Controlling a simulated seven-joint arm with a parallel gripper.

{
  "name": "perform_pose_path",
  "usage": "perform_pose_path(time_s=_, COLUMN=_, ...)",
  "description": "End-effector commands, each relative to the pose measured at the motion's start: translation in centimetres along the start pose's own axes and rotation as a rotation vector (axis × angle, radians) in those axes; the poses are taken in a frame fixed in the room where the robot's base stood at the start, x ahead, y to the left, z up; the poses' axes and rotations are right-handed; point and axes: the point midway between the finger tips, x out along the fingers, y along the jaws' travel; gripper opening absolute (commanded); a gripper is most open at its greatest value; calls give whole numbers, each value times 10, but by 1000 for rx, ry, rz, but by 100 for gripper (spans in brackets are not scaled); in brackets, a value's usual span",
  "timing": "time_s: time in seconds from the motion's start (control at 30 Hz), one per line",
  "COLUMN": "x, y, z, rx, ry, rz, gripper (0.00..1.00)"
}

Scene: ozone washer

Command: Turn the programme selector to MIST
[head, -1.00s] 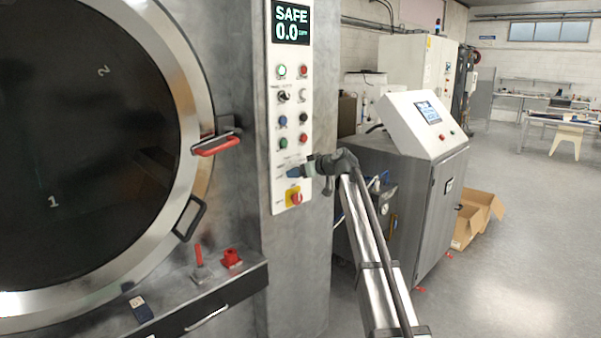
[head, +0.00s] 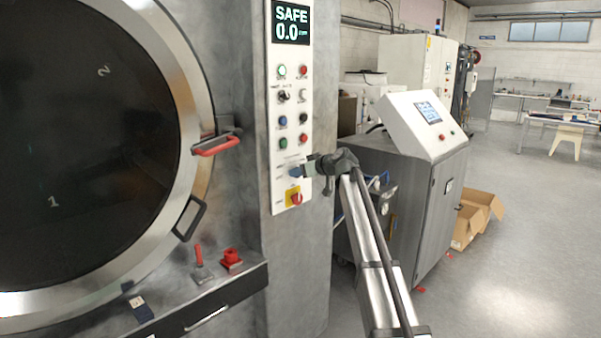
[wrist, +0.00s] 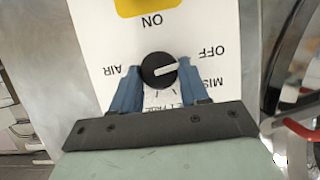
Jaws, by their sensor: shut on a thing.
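The programme selector (wrist: 158,70) is a round black knob with a white pointer on the white control panel. In the wrist view the panel appears upside down. The labels AIR, OFF and MIS, its end hidden by a finger, surround the knob. The pointer points right and slightly up in that view, between OFF and MIS. My gripper (wrist: 159,72) has its blue fingers shut on the knob, one on each side. In the head view my gripper (head: 294,171) is at the panel's lower part and hides the knob.
A yellow-backed red switch (head: 295,197) sits just below my gripper. Several buttons (head: 283,121) are above it, under the SAFE 0.0 display (head: 291,22). The round door (head: 85,140) with its red handle (head: 217,145) is left. A grey console (head: 410,190) stands right, behind my arm.

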Motion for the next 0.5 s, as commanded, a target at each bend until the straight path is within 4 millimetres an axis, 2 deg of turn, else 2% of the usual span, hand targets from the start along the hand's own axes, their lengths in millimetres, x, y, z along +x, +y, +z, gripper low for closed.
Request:
perform_pose_path(time_s=0.27, x=1, y=3, z=0, rx=123, ry=-1, rz=-52, gripper=14)
perform_pose_path(time_s=0.5, x=1, y=5, z=0, rx=302, ry=0, rz=-125, gripper=14)
